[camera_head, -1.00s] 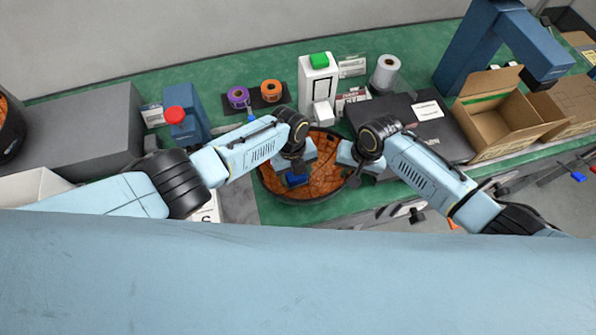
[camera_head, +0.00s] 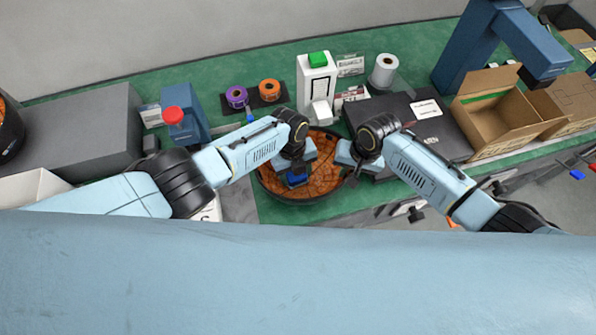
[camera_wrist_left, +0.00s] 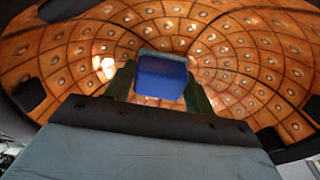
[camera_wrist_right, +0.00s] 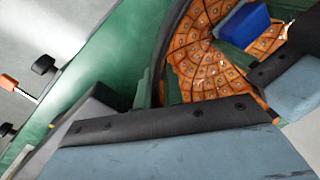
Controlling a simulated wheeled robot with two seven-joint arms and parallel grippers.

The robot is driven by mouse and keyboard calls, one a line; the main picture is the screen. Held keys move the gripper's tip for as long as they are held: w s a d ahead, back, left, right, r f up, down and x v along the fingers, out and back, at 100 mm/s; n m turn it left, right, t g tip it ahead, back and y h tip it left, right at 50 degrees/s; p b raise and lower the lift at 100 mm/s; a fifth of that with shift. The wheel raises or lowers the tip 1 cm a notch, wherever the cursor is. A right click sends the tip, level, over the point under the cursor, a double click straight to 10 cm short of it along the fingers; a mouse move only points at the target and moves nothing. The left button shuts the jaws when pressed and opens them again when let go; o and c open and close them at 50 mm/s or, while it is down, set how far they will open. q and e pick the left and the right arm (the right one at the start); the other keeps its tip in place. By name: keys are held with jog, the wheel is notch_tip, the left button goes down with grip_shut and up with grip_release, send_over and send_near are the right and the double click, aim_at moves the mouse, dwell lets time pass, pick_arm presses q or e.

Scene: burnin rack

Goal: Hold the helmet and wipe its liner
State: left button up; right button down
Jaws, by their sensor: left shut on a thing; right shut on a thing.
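The helmet (camera_head: 325,181) lies upside down on the green bench, dark outside, its orange tiled liner facing up. My left gripper (camera_head: 296,170) is over the inside of the helmet, shut on a blue wiping block (camera_head: 297,181). In the left wrist view the block (camera_wrist_left: 162,78) sits between the two fingers, in front of the liner (camera_wrist_left: 240,60); I cannot tell if it touches the liner. My right gripper (camera_head: 346,172) is at the helmet's right side. In the right wrist view its fingers (camera_wrist_right: 158,86) are shut on the helmet's dark rim (camera_wrist_right: 163,45).
Behind the helmet stand a white box with a green top (camera_head: 317,80), tape rolls (camera_head: 270,90) and a white roll (camera_head: 384,70). A dark flat case (camera_head: 405,115) and open carton (camera_head: 500,115) are right. A red-topped blue device (camera_head: 182,118) is left.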

pick_arm(q)
jog(key=shift+s+a+f, duration=0.1)
jog(key=shift+a+f, duration=0.05)
jog(key=shift+a, duration=0.1)
jog(key=shift+w+d, duration=0.3)
jog(key=shift+d, duration=0.55)
jog(key=shift+s+a+f, duration=0.1)
jog(key=shift+s+a, duration=0.1)
jog(key=shift+a, duration=0.3)
jog(key=shift+s+a+f, duration=0.1)
jog(key=shift+s+a, duration=0.05)
jog(key=shift+a, duration=0.35)
jog(key=shift+c, duration=0.2)
jog(key=shift+o, duration=0.2)
jog(key=shift+w+d+f, duration=0.1)
jog(key=shift+w+d, duration=0.15)
jog(key=shift+d, duration=0.65)
jog(key=shift+s+a, duration=0.3)
jog(key=shift+a, duration=0.65)
jog(key=shift+c, duration=0.2)
jog(key=shift+o, duration=0.2)
jog(key=shift+w+d, duration=0.15)
jog(key=shift+d, duration=0.2)
jog(key=shift+w+d+r, duration=0.1)
jog(key=shift+r, duration=0.35)
notch_tip(320, 180, up, 14)
jog(key=shift+d+f, duration=0.25)
